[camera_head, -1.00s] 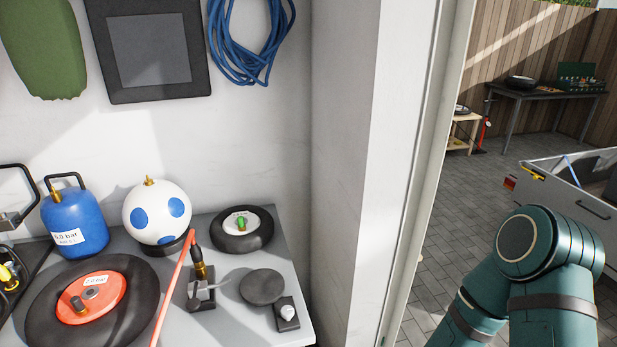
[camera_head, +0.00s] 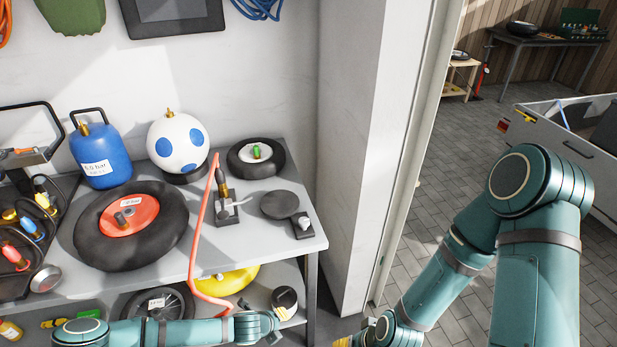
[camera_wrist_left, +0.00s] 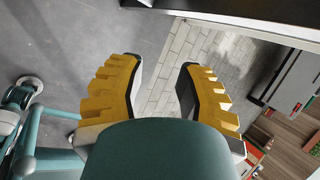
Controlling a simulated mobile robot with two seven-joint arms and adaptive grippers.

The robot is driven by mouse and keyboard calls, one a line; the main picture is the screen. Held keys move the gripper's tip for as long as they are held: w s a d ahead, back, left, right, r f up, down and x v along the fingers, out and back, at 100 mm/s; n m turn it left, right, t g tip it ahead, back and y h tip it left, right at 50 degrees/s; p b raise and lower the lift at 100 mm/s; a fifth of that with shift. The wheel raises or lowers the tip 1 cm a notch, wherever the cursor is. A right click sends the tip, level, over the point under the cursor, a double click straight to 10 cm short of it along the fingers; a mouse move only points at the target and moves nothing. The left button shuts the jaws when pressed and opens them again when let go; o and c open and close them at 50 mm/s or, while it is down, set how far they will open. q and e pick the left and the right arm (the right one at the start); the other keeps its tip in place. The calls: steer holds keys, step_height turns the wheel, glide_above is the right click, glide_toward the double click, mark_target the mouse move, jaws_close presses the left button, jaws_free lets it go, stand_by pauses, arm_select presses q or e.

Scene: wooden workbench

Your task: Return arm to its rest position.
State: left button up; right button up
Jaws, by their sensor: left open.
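My left arm (camera_head: 180,332) lies along the bottom edge of the head view, in front of the bench. Yellow finger parts of what looks like my left gripper (camera_head: 345,341) show at the bottom edge there, mostly cut off. In the left wrist view the left gripper (camera_wrist_left: 162,78) is open, with two yellow, dark-padded fingers well apart and nothing between them but floor and paving behind. My right arm (camera_head: 535,230) hangs bent at the right, its forearm running down to the bottom edge. I cannot make out its gripper.
The grey bench (camera_head: 262,232) carries a blue tank (camera_head: 98,160), a spotted ball (camera_head: 170,135) and tyres. A red hose (camera_head: 203,220) hangs over its front. A wall pillar (camera_head: 350,160) stands beside the doorway. Paved floor (camera_head: 455,130) is open beyond; a trailer (camera_head: 585,160) stands right.

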arm_select(q)
steer(key=s+r+n+g, duration=0.2)
steer(key=s+r+n, duration=0.5)
steer(key=n, duration=0.8)
steer(key=s+r+n+g, duration=0.2)
steer(key=s+r+n, duration=0.6)
steer(key=n, duration=0.7)
steer(key=shift+a+r+n+h, duration=0.2)
steer(key=shift+n+h, duration=0.1)
